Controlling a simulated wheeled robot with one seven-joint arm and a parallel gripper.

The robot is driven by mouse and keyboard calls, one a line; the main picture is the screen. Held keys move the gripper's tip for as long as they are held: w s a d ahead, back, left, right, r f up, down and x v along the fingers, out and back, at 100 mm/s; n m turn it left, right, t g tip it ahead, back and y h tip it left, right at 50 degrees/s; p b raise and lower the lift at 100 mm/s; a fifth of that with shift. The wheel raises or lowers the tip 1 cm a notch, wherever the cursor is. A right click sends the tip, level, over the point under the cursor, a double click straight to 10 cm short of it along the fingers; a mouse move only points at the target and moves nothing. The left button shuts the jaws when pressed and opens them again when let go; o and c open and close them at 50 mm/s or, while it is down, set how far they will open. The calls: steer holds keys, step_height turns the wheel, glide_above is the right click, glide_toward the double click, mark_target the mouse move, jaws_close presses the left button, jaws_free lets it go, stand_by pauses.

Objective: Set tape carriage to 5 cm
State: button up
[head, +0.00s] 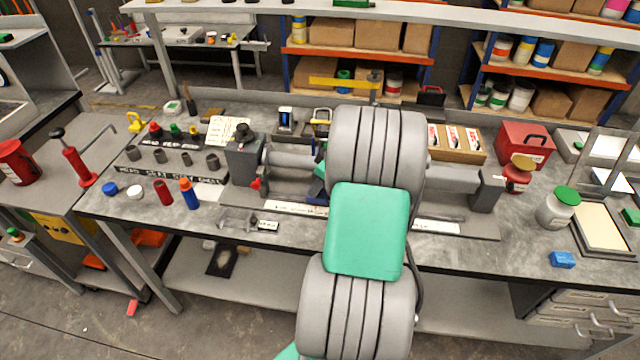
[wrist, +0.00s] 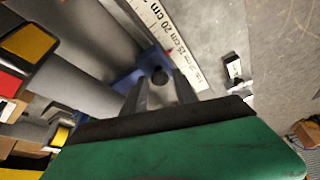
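The tape carriage is a blue block (wrist: 128,78) with a dark round knob (wrist: 160,76), in the wrist view. It sits beside a white ruler (wrist: 188,72), close to the part marked 25 cm; I cannot read its exact setting. My gripper (wrist: 160,82) has its two grey fingers apart, one on each side of the knob, with gaps showing; contact is unclear. In the head view my arm hides the gripper's fingers and most of the carriage. The white ruler strip (head: 292,208) runs along the front of the grey winding machine (head: 288,172), on both sides of my arm.
On the bench left of the machine stand a red bottle (head: 164,193), a blue bottle (head: 188,194) and several grey cups. To the right are a red box (head: 524,146), a jar with a green lid (head: 557,207) and a blue block (head: 562,259). A small label block (head: 267,225) lies in front.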

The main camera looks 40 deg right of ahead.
jaws_close()
stand_by(1.1)
